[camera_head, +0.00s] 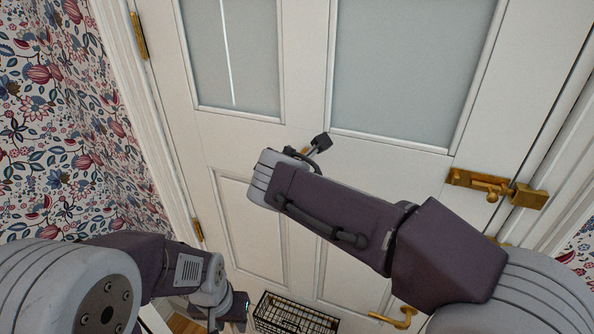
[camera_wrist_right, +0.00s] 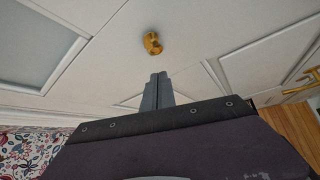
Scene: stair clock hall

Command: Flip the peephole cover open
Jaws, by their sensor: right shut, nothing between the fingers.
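The peephole fitting (camera_wrist_right: 152,43) is a small round brass piece on the white door, just beyond my right fingertips in the right wrist view. A gap shows between it and the fingers. I cannot tell how its cover lies. In the head view only a sliver of brass (camera_head: 304,150) shows by my right wrist, which hides most of it. My right gripper (camera_wrist_right: 158,76) is shut and empty, pointing at the door. My left gripper (camera_head: 236,308) hangs low at the lower left, away from the fitting; its fingers are too small and dark to read.
The white door (camera_head: 300,120) has frosted panes above and raised panels below. A brass latch (camera_head: 490,187) and a brass lever handle (camera_head: 398,318) are at its right. A black wire basket (camera_head: 295,316) is low in front. Floral wallpaper (camera_head: 60,130) is at the left.

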